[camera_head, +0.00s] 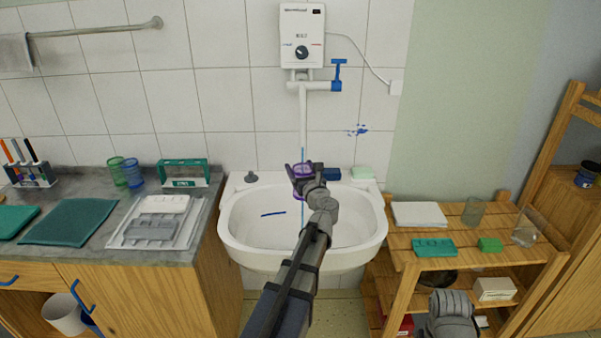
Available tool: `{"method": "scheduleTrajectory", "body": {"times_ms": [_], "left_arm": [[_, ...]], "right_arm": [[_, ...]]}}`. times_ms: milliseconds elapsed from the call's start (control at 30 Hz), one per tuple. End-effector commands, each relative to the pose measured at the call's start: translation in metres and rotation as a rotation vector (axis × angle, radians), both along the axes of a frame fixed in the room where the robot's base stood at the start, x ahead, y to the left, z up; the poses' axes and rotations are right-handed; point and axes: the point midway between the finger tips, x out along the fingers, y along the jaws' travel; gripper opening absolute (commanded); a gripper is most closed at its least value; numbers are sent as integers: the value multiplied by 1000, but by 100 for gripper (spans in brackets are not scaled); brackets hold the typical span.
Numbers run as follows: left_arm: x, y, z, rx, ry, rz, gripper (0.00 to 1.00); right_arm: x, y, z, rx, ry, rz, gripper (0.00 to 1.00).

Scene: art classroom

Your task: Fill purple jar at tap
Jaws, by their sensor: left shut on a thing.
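The purple jar (299,171) is over the white sink (236,222), below the white tap pipe (303,118). My left gripper (302,176) is shut on the jar, and its arm reaches in from the bottom middle. The gripper partly hides the jar, so its inside cannot be seen. A thin blue line, like a water stream, shows above the jar and again below it; I cannot tell whether it enters the jar. The tap's blue lever (339,72) is at the pipe's right end.
A white water heater (302,36) hangs above the tap. The left counter (66,258) holds green and blue glasses, a green rack and a white tray. A wooden shelf (400,250) at right holds clear glasses. A blue brush-like strip (273,214) lies in the sink.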

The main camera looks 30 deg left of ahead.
Motion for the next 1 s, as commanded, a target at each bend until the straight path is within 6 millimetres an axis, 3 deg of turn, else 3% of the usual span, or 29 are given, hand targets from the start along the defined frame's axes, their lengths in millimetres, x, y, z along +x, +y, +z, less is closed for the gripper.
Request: {"method": "scheduleTrajectory", "body": {"times_ms": [633, 1000], "left_arm": [[2, 1, 0, 0, 0, 0, 22], [21, 13, 0, 0, 0, 1, 22]], "right_arm": [[0, 0, 0, 0, 0, 0, 45], [0, 0, 0, 0, 0, 0, 45]]}}
